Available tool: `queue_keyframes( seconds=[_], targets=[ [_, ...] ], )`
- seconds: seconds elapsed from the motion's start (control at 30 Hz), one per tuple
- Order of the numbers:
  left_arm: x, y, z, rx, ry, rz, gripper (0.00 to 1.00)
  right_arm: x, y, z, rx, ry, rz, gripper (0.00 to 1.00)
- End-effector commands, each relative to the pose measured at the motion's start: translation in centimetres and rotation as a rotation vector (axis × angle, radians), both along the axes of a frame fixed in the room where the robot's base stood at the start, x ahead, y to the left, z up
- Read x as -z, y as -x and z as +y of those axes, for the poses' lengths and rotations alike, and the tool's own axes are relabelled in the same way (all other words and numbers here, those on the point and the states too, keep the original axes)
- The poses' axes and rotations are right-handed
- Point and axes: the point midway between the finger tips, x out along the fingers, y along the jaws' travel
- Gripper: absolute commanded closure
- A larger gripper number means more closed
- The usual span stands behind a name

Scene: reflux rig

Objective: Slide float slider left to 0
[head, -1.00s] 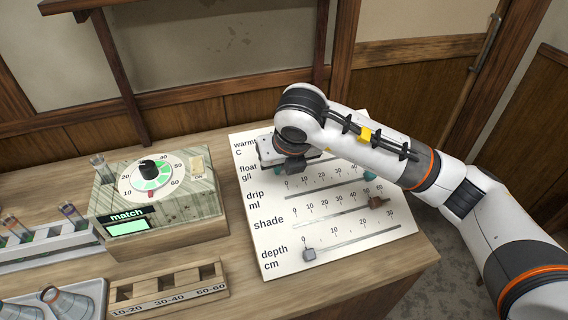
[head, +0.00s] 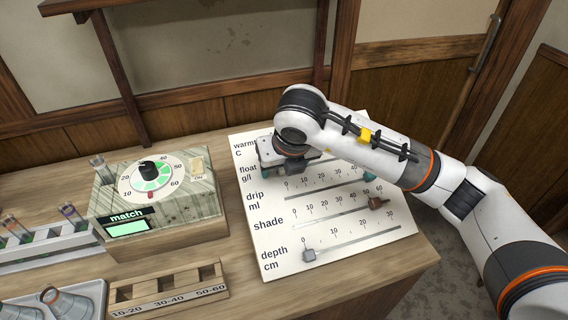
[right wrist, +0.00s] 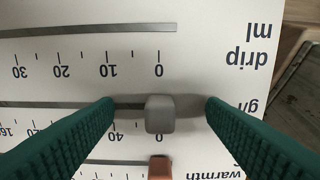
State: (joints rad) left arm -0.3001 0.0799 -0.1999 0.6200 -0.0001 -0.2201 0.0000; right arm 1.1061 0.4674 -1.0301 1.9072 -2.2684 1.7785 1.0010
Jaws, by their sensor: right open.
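The float slider's grey knob (right wrist: 160,114) shows in the right wrist view. It sits at the 0 mark of its slot, at the zero end of the float scale. My right gripper (right wrist: 160,106) is open, with its green fingers on either side of the knob and a visible gap to each. In the head view my right gripper (head: 287,164) is low over the upper left of the white slider panel (head: 262,240); the wrist hides the float knob there. My left gripper is not in view.
An orange-brown knob (right wrist: 160,167) on the warmth row is close beside the float knob. The drip knob (head: 369,176), shade knob (head: 376,203) and depth knob (head: 309,255) are on lower rows. The match box (head: 158,205) and wooden rack (head: 168,289) stand left.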

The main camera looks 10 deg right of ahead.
Motion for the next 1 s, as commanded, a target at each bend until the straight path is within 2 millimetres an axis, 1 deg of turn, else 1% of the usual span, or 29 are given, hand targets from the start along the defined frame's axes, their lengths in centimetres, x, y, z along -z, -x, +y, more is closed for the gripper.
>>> queue_keyframes(
  seconds=[0.17, 0.73, 0.87, 1.0],
  targets=[
    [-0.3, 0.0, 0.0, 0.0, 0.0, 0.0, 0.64, -0.6, 0.1, 0.0, 0.0, 0.0, -0.001, 0.35],
    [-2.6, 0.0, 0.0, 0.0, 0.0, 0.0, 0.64, -5.8, 2.4, -0.3, -0.001, 0.0, -0.002, 0.35],
    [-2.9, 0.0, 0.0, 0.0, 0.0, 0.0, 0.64, -6.4, 2.8, -0.4, 0.0, 0.0, 0.0, 0.35],
    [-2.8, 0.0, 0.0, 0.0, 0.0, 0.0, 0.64, -6.4, 2.8, -0.4, 0.0, 0.0, 0.0, 0.35]
  ],
)
